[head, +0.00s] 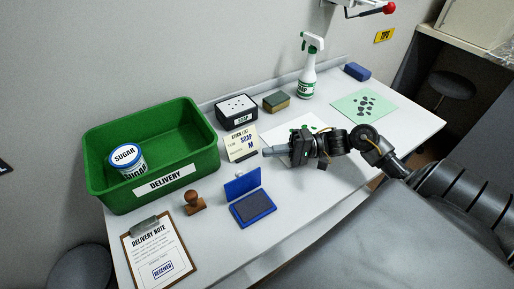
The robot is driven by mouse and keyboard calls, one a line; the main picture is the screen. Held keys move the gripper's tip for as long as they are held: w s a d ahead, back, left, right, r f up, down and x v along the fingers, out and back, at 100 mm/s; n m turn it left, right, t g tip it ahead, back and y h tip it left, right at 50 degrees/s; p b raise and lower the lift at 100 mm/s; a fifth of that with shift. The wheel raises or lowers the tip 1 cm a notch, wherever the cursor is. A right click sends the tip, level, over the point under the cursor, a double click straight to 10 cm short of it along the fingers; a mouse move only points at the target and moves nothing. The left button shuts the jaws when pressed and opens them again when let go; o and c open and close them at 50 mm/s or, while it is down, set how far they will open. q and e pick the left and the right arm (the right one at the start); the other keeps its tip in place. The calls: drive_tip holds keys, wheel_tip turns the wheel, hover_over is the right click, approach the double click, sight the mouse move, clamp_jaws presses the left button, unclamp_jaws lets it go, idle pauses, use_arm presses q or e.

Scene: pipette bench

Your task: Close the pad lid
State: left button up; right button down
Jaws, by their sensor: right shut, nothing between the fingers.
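The blue stamp pad (253,208) lies on the white bench in the head view, with a dark ink surface facing up. Its blue lid (242,183) stands raised along the pad's back edge, so the pad is open. My right gripper (268,151) is shut and empty. It points left above the bench, behind and to the right of the lid, apart from it. My left gripper is not in view.
A wooden stamp (194,203) stands left of the pad, near a clipboard (158,250). A stock list card (241,144) stands close by my gripper.

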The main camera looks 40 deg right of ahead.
sight(241, 182)
drive_tip(key=p+x, duration=0.1)
drive_tip(key=x, duration=0.8)
drive_tip(key=shift+w+a+r, duration=0.1)
drive_tip(key=shift+w+a, duration=0.05)
drive_tip(key=shift+a, duration=0.2)
drive_tip(key=s, duration=0.3)
drive_tip(key=shift+s+p, duration=0.3)
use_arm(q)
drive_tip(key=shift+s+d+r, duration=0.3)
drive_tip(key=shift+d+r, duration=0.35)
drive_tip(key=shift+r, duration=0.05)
use_arm(e)
drive_tip(key=shift+s, duration=0.25)
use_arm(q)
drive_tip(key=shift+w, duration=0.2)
